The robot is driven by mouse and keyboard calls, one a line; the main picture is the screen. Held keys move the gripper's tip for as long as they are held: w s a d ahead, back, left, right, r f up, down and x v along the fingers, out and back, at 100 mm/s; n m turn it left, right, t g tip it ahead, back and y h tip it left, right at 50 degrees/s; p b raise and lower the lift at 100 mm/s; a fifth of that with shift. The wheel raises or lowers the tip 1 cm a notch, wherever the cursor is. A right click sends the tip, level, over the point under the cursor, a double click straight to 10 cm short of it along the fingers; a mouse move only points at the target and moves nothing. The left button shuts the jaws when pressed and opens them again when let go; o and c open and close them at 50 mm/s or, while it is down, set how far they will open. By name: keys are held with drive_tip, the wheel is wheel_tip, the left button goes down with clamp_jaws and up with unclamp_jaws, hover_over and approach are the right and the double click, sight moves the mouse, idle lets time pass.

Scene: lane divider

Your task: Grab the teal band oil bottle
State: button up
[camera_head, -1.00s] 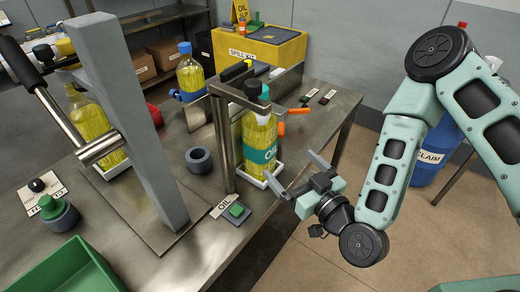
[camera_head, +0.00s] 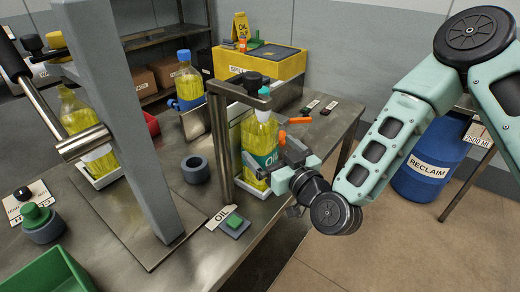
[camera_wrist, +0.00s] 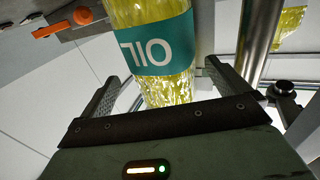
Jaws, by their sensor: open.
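The teal band oil bottle (camera_head: 262,137) is clear with yellow oil and stands upright in a white tray (camera_head: 252,188) under a metal frame. Its teal "OIL" band also shows in the wrist view (camera_wrist: 155,50). My gripper (camera_head: 278,160) is at the bottle's right side in the head view and hides part of its lower body.
The metal frame's post (camera_head: 220,145) stands close to the bottle's left. An orange lever (camera_head: 300,121) sticks out at right. A blue-capped oil bottle (camera_head: 188,82), another oil bottle (camera_head: 78,115), a grey ring (camera_head: 195,169) and a green button (camera_head: 234,221) share the bench.

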drive_tip(key=x, duration=0.2)
drive_tip(key=p+x, duration=0.1)
drive_tip(key=shift+w+a+r, duration=0.15)
drive_tip(key=shift+a+r, duration=0.05)
drive_tip(key=shift+a, duration=0.25)
drive_tip(key=shift+w+a+f+p, duration=0.1)
drive_tip(key=shift+w+a+p, duration=0.25)
drive_tip(key=shift+w, duration=0.15)
drive_tip(key=c, duration=2.1)
drive_tip(key=shift+r, duration=0.25)
